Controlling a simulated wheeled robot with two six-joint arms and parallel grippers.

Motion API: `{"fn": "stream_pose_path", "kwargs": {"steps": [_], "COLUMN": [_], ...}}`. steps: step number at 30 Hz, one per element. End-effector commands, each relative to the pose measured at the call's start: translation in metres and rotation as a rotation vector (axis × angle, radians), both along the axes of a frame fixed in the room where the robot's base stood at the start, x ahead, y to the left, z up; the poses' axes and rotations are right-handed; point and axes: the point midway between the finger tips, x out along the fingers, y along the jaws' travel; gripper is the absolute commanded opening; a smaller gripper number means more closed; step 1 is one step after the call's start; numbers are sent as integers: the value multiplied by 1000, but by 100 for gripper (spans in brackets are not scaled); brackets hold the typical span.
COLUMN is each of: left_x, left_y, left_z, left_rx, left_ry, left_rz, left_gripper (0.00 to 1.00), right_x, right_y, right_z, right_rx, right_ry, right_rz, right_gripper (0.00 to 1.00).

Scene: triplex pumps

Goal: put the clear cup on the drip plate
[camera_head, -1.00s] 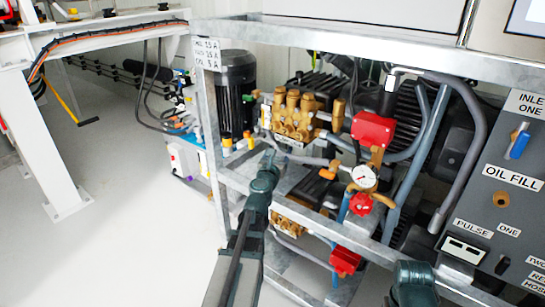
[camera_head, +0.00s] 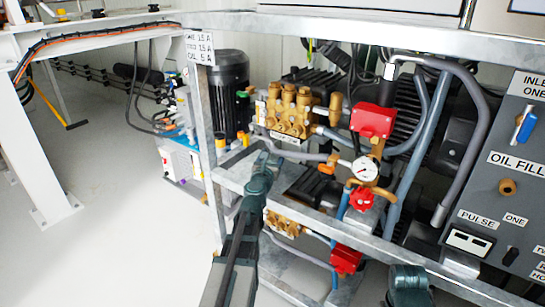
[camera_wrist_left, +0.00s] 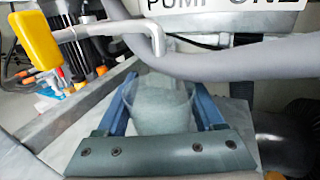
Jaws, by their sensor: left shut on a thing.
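My left gripper (camera_head: 266,160) reaches in from the bottom, in front of the upper pump. In the left wrist view its two blue fingers (camera_wrist_left: 162,100) are shut on the clear cup (camera_wrist_left: 160,112), one on each side. The cup looks upright, with a pale, cloudy look. In the head view the cup is too small or hidden to make out. A flat grey metal ledge (camera_head: 232,176) lies near the gripper; I cannot tell whether it is the drip plate, or whether the cup touches anything.
A thick grey hose (camera_wrist_left: 210,64) and a thin bent pipe (camera_wrist_left: 150,28) pass close above the cup. The brass pump (camera_head: 290,112), pressure gauge (camera_head: 364,169) and red valve knob (camera_head: 362,199) stand right of the gripper. A steel frame rail (camera_head: 340,232) crosses in front.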

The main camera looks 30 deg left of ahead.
Motion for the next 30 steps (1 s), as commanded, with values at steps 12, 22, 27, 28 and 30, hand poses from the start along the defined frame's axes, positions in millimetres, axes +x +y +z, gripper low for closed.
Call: {"fn": "stream_pose_path", "kwargs": {"steps": [12,22,27,28,30], "left_x": [0,-5,-24,-28,-38], "left_y": [0,-3,-11,-13,-18], "left_z": [-2,1,1,1,1], "left_rx": [0,0,0,0,0], "left_ry": [0,0,0,0,0], "left_rz": [0,-1,-4,-5,-7], "left_gripper": [99,99,99,99,99], "right_x": [0,0,0,0,0], "right_y": [0,0,0,0,0], "right_z": [-2,1,1,1,1], "right_rx": [0,0,0,0,0], "right_ry": [0,0,0,0,0], "right_rz": [0,0,0,0,0], "right_gripper": [0,0,0,0,0]}}
